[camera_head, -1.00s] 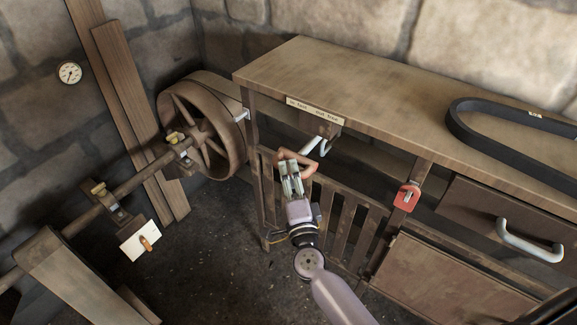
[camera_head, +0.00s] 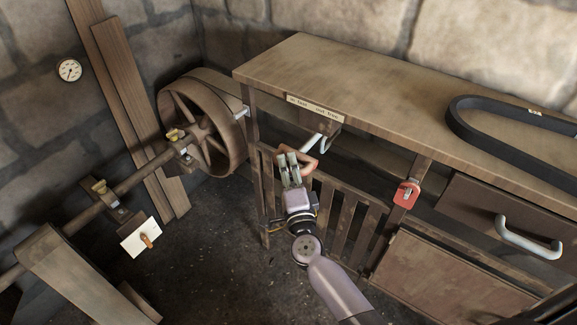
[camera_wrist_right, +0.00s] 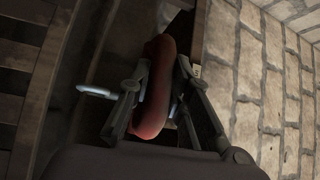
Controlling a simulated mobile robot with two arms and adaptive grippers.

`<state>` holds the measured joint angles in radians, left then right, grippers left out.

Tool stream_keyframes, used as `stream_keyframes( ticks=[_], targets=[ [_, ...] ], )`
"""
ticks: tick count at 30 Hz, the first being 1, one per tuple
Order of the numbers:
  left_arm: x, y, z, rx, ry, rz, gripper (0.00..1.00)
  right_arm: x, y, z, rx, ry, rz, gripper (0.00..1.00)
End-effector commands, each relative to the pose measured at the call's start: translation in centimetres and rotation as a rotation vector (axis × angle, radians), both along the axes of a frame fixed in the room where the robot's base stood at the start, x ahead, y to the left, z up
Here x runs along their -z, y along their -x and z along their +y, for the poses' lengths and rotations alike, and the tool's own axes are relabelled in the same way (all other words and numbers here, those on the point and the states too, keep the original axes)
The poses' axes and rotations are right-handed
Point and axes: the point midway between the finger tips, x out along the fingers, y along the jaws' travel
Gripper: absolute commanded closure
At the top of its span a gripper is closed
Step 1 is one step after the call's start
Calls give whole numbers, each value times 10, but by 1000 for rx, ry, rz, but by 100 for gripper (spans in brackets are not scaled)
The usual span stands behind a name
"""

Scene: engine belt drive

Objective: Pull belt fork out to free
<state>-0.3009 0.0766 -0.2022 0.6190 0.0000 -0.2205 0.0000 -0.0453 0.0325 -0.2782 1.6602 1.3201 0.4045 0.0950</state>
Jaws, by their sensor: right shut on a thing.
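My right gripper (camera_head: 290,162) is shut on a reddish rounded handle (camera_head: 311,166) below the front edge of the bench. In the right wrist view the handle (camera_wrist_right: 155,98) runs between the two fingers. A pale bent bar (camera_head: 323,143) hangs just behind it, under a small lettered label (camera_head: 315,108). Whether this bar and the handle are one belt fork part is hidden by the gripper. A pale metal piece (camera_head: 243,113) sits by the rim of the spoked wheel (camera_head: 205,130). My left gripper is not in view.
The wooden bench (camera_head: 340,75) carries a black belt loop (camera_head: 470,130). A slatted gate (camera_head: 345,215) stands below my gripper. A shaft (camera_head: 130,182) runs left from the wheel.

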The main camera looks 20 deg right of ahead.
Motion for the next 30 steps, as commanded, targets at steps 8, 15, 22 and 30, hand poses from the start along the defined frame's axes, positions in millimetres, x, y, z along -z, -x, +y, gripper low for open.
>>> stream_keyframes(
  ticks=[8, 15, 22, 30],
  targets=[
    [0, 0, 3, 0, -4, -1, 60, 1, 0, 0, 0, 1, 1, 100],
    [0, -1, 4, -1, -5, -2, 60, 1, 0, 0, 1, 2, 2, 100],
    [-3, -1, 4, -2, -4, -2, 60, 1, 7, 9, 0, -2, 5, 100],
    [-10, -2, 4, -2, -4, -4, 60, 2, 35, 44, -1, 0, 6, 100]
  ],
)
